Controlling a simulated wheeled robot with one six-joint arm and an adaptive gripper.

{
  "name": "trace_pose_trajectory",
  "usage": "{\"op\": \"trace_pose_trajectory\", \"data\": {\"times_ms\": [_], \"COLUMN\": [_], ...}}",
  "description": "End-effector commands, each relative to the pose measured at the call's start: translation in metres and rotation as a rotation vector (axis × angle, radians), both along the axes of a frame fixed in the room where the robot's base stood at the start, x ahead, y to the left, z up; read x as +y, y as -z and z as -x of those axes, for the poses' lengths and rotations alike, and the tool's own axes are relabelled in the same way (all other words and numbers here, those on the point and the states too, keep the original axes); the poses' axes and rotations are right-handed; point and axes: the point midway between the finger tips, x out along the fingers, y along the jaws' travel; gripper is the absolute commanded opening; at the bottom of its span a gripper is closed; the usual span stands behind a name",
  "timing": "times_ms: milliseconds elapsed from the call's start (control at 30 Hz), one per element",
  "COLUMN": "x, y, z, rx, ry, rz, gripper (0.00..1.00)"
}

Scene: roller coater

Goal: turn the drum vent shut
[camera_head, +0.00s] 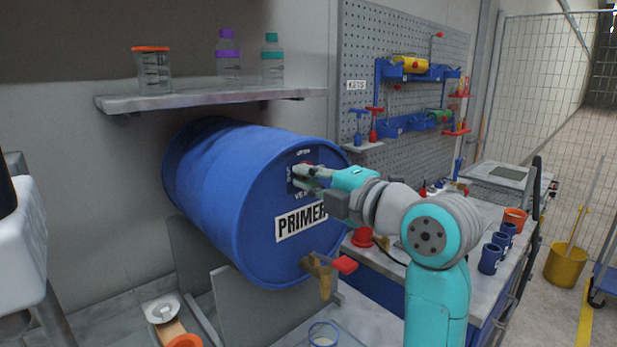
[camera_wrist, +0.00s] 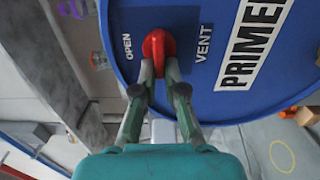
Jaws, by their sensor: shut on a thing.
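The blue drum (camera_head: 215,195) marked PRIMER lies on its side on a stand, its flat end facing my arm. It also fills much of the wrist view (camera_wrist: 215,20). The red vent handle (camera_wrist: 158,44) sits on the drum's end between the words OPEN and VENT. My gripper (camera_wrist: 160,75) is shut on the red vent handle, one finger on each side of it. In the head view my gripper (camera_head: 312,176) reaches the upper part of the drum's end and hides most of the vent.
A brass tap with a red handle (camera_head: 344,264) juts from the drum's lower edge. A shelf (camera_head: 205,100) with several bottles hangs above the drum. A bench with blue cups (camera_head: 490,259) stands at right, below a pegboard (camera_head: 400,45).

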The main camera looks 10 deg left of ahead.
Motion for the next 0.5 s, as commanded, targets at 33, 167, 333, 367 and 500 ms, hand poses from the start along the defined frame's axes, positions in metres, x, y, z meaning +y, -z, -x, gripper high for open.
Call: {"op": "trace_pose_trajectory", "data": {"times_ms": [33, 167, 333, 367, 500], "x": [-0.0004, -0.0004, -0.0004, -0.0004, -0.0004], "y": [-0.001, -0.0012, -0.001, -0.0008, -0.0004], "z": [-0.0021, -0.0022, -0.0022, -0.0022, -0.0016], "rx": [-0.003, -0.003, -0.001, -0.001, -0.001], "ry": [0.005, 0.005, 0.005, 0.005, 0.003], "rz": [-0.002, -0.002, -0.002, -0.002, -0.001], "gripper": [0.0, 0.0, 0.35, 0.35, 0.35]}}
